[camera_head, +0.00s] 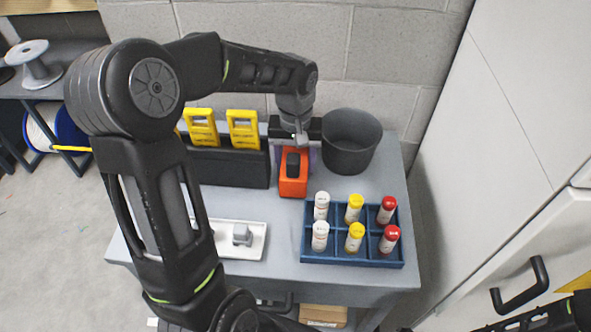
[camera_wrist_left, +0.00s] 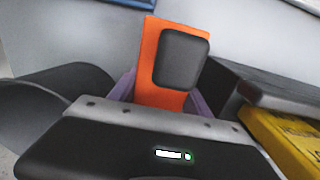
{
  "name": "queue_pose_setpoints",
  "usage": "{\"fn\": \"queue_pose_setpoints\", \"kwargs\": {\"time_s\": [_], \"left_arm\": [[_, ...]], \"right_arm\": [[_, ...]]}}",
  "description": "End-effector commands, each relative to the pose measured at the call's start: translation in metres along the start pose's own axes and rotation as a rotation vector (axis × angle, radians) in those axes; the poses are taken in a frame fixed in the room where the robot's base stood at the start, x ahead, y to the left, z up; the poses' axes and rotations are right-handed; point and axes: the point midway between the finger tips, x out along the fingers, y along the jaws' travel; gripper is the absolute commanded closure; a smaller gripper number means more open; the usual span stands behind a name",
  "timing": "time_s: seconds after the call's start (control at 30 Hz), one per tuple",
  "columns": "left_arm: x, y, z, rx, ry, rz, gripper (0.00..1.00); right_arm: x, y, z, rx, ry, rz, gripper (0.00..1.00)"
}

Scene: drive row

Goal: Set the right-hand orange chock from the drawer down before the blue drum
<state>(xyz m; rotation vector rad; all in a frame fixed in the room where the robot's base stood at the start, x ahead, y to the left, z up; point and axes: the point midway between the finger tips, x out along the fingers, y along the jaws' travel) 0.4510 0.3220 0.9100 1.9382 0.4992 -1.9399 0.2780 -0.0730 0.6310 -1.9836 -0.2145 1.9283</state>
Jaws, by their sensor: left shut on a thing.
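The orange chock (camera_head: 293,186), with a dark block on its upper face, is at the worktable's back, between the black yellow-tabbed holder and the dark grey bin. My left gripper (camera_head: 294,158) is shut on it, with purple finger pads on either side. The chock also shows in the left wrist view (camera_wrist_left: 150,50) between the pads. I cannot tell whether it touches the tabletop. A blue-rimmed drum (camera_head: 70,127) with white winding stands low at the far left, partly hidden by my left arm. No open drawer or second chock shows. My right gripper is out of view.
The worktable (camera_head: 285,235) carries a blue rack (camera_head: 352,262) of capped tubes, a white tray (camera_head: 258,229) with a grey piece, the black holder (camera_head: 240,170) and the grey bin (camera_head: 350,150). A white cabinet with a dark handle (camera_head: 520,286) stands at right.

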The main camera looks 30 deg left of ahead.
Motion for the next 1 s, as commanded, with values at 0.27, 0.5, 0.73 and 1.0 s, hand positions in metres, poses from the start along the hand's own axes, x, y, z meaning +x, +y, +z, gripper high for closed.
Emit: {"fn": "queue_pose_setpoints", "kwargs": {"time_s": [0.27,0.5,0.73,1.0], "left_arm": [[0.0109,0.0003,-0.0003,0.001,0.002,0.0,1.0],[0.0156,0.0004,-0.0003,0.001,0.002,0.001,1.0],[0.0144,0.0002,0.0001,0.0,0.0,0.0,0.25],[0.014,0.0002,0.0,0.0,0.0,0.0,0.22]], "right_arm": [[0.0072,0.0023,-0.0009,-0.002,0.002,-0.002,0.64],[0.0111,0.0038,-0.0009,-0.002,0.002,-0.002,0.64],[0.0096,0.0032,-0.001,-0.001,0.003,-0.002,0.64],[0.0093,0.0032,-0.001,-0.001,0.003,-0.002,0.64]]}}
